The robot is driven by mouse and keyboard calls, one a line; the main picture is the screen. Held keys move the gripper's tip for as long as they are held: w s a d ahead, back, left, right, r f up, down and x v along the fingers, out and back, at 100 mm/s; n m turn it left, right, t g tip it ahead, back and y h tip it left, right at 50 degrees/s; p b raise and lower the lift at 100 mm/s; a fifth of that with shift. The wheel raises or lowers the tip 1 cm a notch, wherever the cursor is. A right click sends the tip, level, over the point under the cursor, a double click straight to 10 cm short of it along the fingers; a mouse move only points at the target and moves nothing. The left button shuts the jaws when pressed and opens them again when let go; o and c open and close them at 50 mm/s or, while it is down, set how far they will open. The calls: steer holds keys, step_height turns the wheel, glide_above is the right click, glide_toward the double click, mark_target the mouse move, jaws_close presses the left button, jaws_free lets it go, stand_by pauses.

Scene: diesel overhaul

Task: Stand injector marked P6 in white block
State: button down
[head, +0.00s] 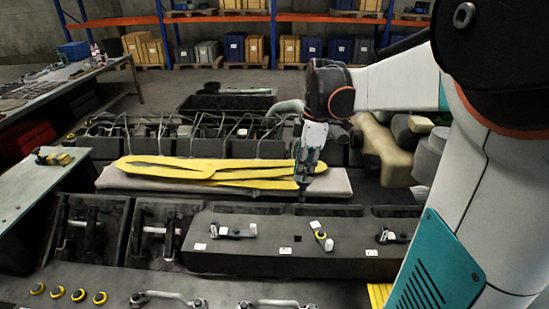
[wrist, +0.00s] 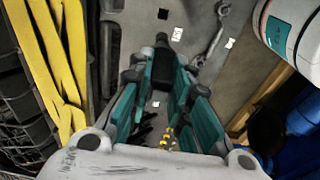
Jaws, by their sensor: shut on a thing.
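My gripper (head: 303,190) hangs fingers-down just behind the long dark bench block (head: 250,262), near the front edge of the yellow covers. I cannot tell whether this is the P6 injector, as no marking is readable. Several small parts lie on the dark block, among them one with a yellow ring (head: 322,238) and a dark one with a white end (head: 232,231). I cannot make out a white block for certain.
Yellow covers (head: 215,170) lie on a grey pad behind the block. Dark trays (head: 85,230) stand at the left. Linkage rods (head: 165,297) and several yellow rings (head: 78,294) lie along the front. A green-grey bench (head: 30,195) stands at the left.

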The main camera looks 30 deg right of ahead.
steer(key=shift+r+p, duration=0.3)
steer(key=shift+r, duration=0.25)
steer(key=shift+r, duration=0.1)
steer(key=shift+r+p, duration=2.35)
steer(key=shift+r, duration=1)
steer(key=shift+f, duration=0.1)
